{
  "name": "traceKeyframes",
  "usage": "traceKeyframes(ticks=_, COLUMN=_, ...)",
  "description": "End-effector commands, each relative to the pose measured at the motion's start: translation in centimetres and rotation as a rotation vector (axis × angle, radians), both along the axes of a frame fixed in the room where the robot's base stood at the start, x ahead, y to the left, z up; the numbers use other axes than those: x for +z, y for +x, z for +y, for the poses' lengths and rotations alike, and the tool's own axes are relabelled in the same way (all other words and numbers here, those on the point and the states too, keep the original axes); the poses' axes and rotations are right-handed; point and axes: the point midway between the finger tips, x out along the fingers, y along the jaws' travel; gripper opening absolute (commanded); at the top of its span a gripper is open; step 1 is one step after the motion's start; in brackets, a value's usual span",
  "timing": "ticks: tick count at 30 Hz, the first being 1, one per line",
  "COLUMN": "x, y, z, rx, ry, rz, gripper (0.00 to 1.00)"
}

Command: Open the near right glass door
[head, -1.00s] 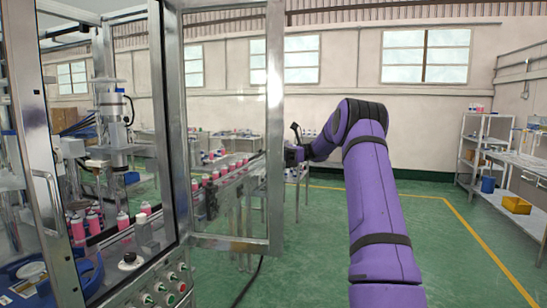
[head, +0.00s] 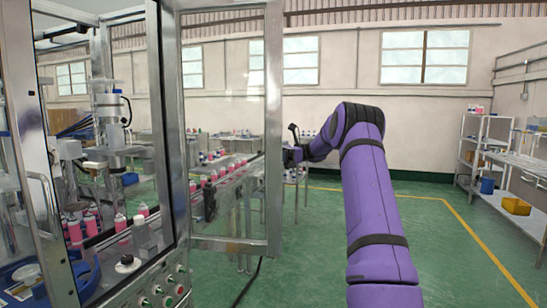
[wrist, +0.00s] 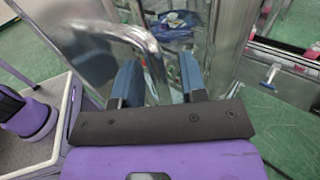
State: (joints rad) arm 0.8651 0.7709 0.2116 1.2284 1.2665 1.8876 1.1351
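The near right glass door (head: 273,120), a metal frame around clear glass, stands swung out from the machine in the head view. My purple arm reaches forward to the door's outer edge. My gripper (head: 290,156) is beside that edge, its fingers mostly hidden there. In the wrist view my gripper (wrist: 160,82) has two blue fingertips standing apart. A curved metal handle (wrist: 128,35) comes down close to the left finger and runs into the gap between the fingers. I cannot tell whether either finger touches it.
Another framed door with a handle (head: 47,205) stands at the left. Pink bottles (head: 75,232) and a conveyor (head: 232,185) show inside and beyond the machine. Control buttons (head: 168,300) are at its front. Green floor is clear to the right, with a shelf (head: 480,150) farther off.

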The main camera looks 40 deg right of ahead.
Motion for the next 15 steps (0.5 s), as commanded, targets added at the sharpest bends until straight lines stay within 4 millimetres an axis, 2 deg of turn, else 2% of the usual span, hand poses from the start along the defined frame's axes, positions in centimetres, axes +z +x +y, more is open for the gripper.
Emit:
traceKeyframes(ticks=5, x=-0.1, y=-0.6, z=-2.0, rx=-0.004, ry=0.0, rz=-0.001, gripper=0.39)
traceKeyframes(ticks=15, x=-0.1, y=-2.4, z=-7.9, rx=-0.003, ry=-0.001, rz=-0.002, gripper=0.39)
